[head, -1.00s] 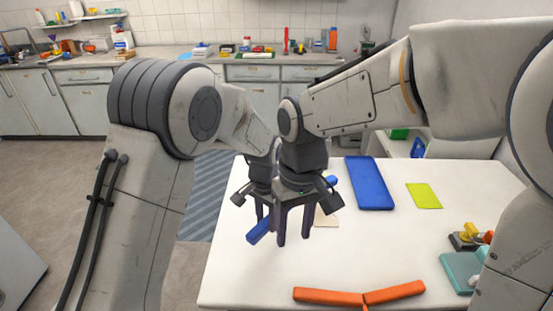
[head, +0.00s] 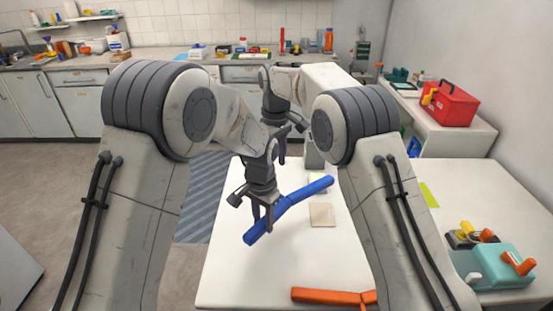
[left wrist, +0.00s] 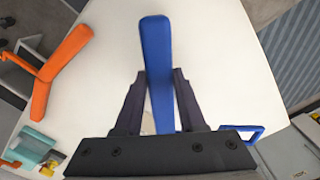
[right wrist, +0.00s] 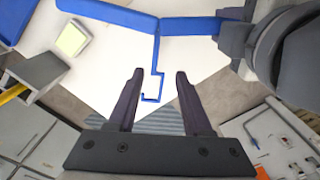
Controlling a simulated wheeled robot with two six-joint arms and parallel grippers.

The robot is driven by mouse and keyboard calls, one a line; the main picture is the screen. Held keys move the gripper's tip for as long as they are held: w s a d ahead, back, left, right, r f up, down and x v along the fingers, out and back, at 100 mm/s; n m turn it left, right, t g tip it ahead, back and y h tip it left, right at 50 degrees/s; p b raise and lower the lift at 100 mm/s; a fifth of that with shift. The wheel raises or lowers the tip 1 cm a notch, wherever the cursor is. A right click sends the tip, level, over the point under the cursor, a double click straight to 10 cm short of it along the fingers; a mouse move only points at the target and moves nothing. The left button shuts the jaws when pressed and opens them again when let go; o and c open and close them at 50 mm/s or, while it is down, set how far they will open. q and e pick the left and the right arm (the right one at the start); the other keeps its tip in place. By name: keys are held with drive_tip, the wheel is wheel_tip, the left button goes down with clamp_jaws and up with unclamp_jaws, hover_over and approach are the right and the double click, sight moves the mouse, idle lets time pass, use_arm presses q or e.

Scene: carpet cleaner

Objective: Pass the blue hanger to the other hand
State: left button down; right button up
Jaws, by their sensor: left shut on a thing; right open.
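The blue hanger (head: 305,191) is held slanted above the white table. My left gripper (head: 262,226) is shut on one of its arms; in the left wrist view the blue arm (left wrist: 156,55) runs between the fingers (left wrist: 158,75). My right gripper (head: 282,160) is open and empty behind the hanger in the head view. In the right wrist view the hanger's hook (right wrist: 156,85) points toward and shows between the spread fingers (right wrist: 158,72); I cannot tell whether it is within their depth. In that view the left gripper sits at the upper right, on one hanger arm.
An orange hanger (head: 325,296) lies at the table's front edge. A beige square (head: 322,215) lies on the table (head: 225,270). A teal box (head: 505,262) with orange and yellow-handled items stands at the right. A red toolbox (head: 452,104) is on a side counter.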

wheel_tip(320, 180, down, 12)
drive_tip(key=shift+r, duration=0.15)
idle(0.3)
use_arm(q)
drive_tip(key=shift+d, duration=0.1)
use_arm(e)
clamp_jaws()
use_arm(q)
drive_tip(key=shift+c, duration=2.1)
unclamp_jaws()
